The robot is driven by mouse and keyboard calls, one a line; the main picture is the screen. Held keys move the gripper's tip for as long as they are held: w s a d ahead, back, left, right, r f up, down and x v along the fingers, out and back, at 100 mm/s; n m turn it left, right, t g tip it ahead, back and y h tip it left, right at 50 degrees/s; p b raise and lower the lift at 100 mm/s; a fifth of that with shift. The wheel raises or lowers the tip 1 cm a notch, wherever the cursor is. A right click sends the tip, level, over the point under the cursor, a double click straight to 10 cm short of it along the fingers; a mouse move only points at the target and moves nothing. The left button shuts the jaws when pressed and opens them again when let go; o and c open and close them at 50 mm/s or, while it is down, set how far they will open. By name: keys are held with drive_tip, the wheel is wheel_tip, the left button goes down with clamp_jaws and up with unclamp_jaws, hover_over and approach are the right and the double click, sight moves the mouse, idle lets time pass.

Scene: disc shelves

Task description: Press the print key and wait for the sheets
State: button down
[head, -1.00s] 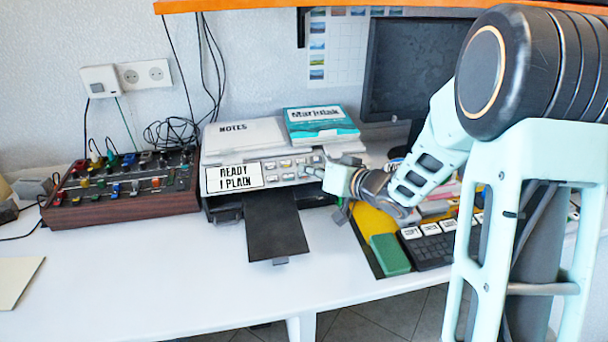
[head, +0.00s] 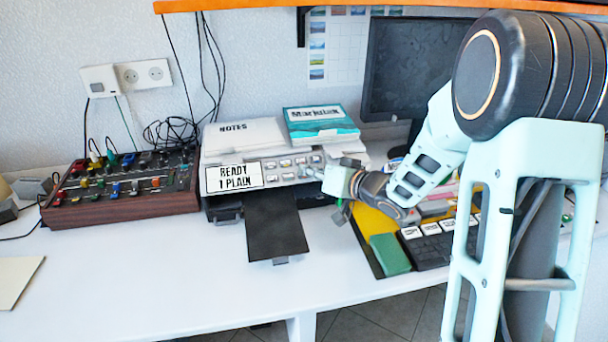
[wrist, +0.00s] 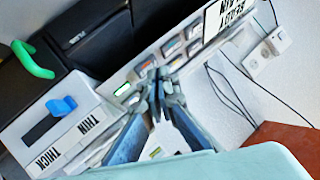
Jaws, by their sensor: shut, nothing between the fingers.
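The printer (head: 215,205) stands on the white desk, with a display (head: 234,178) reading "READY 1 PLAIN" and rows of small keys (head: 285,168) beside it. My gripper (head: 314,173) is at the right end of this key panel. In the wrist view my gripper (wrist: 160,78) is shut and empty, its tips over the panel among the keys (wrist: 170,46). One key (wrist: 123,88) there shows green. I cannot tell whether the tips touch a key. The black output tray (head: 275,225) sticks out in front and carries no sheets.
A blue slider (wrist: 62,105) marked THIN and THICK and a green lever (wrist: 32,60) are near the panel. "NOTES" papers (head: 243,132) and a Marplak pack (head: 320,125) lie on top. A mixer (head: 120,190) stands left, a keyboard (head: 432,250) right. The front desk is clear.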

drive_tip(key=shift+w+a+f, duration=0.1)
drive_tip(key=shift+w+f, duration=0.05)
drive_tip(key=shift+f, duration=0.2)
idle(0.6)
idle(0.4)
drive_tip(key=shift+s+r+p, duration=0.4)
drive_tip(key=shift+r+p, duration=0.25)
drive_tip(key=shift+r, duration=0.1)
drive_tip(key=shift+r, duration=0.1)
